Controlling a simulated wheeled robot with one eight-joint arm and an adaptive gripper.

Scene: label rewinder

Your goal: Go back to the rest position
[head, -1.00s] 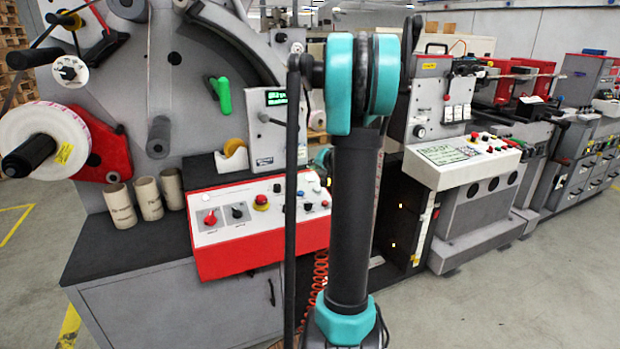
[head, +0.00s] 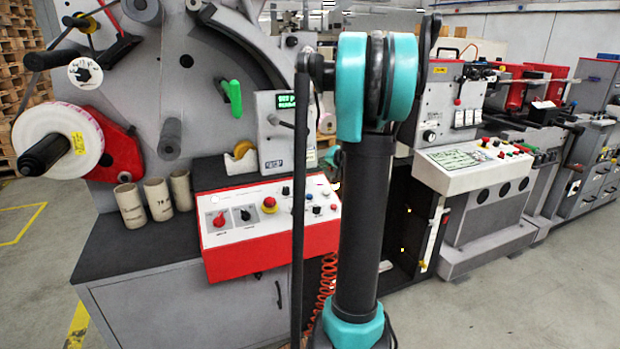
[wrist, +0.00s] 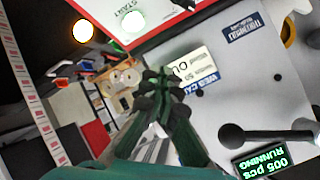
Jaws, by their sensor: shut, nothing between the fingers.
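My gripper (wrist: 165,85) shows in the wrist view with its dark fingers together and nothing between them. It hangs in front of the machine's grey front plate, near a white "WEB CAL" label (wrist: 195,68), apparently without touching; the exact gap is unclear. In the head view my own arm stands upright in the middle and my gripper cannot be made out. The label rewinder (head: 205,90) stands behind and left of the arm. Its control panel (head: 240,228) has a red front, knobs and a red button.
A white label roll (head: 62,140) sits on a spindle at the left. Three cardboard cores (head: 158,199) stand on the dark bench (head: 130,250). A black lever (wrist: 265,135) juts out close to my gripper. The floor (head: 500,305) at the right is clear.

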